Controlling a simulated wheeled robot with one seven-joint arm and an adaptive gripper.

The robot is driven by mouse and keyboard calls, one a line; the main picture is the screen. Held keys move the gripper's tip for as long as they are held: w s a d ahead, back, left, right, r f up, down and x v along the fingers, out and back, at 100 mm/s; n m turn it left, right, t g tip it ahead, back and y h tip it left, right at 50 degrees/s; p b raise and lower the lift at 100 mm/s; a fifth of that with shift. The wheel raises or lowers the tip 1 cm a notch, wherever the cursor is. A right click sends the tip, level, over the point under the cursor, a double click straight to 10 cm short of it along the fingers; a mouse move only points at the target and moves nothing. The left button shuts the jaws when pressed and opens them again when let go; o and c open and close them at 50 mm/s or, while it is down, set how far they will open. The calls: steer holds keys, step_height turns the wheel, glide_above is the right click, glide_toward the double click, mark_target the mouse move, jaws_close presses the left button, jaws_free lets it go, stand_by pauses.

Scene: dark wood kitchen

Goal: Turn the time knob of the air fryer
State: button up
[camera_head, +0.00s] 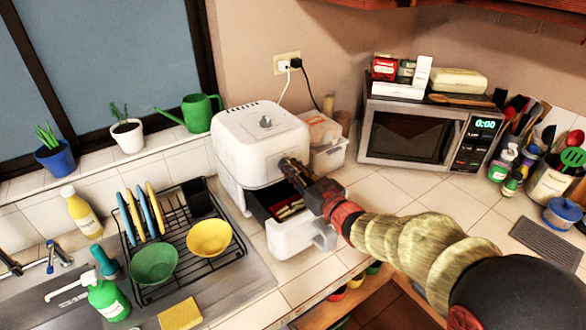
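The white air fryer (240,143) stands on the tiled counter below the wall outlet. A round grey knob (266,121) shows on its top. Its drawer (287,238) is pulled out at the front, with some light and reddish food pieces (290,207) inside. My arm reaches in from the lower right, above the drawer. My gripper (288,165) is at the upper front face of the fryer, with its dark tips close to or touching that face. Whatever lies behind the tips is hidden. The fingers are too small and dark to tell whether they are open or shut.
A dish rack (165,285) with plates and bowls stands left of the fryer. A clear container (325,130) sits close on its right, then a microwave (410,135). A cord runs from the outlet (287,63) behind the fryer. The counter before the microwave is clear.

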steer(key=shift+c, duration=0.6)
jaws_close()
steer(key=shift+m+p, duration=0.3)
steer(key=shift+w+d+f+m+p, duration=0.15)
steer(key=shift+d+f+m+p, duration=0.1)
steer(key=shift+m+p, duration=2.15)
steer(key=shift+w+d+f+m+p, duration=0.2)
steer(key=shift+m+p, duration=1.15)
steer(key=shift+m, duration=2.05)
steer(key=shift+w+d+f+m+p, duration=0.1)
steer(key=shift+d+f+m+p, duration=0.15)
steer(key=shift+m+p, duration=2.15)
steer(key=shift+f+m+b, duration=0.1)
steer(key=shift+m+b, duration=0.3)
steer(key=shift+m, duration=0.3)
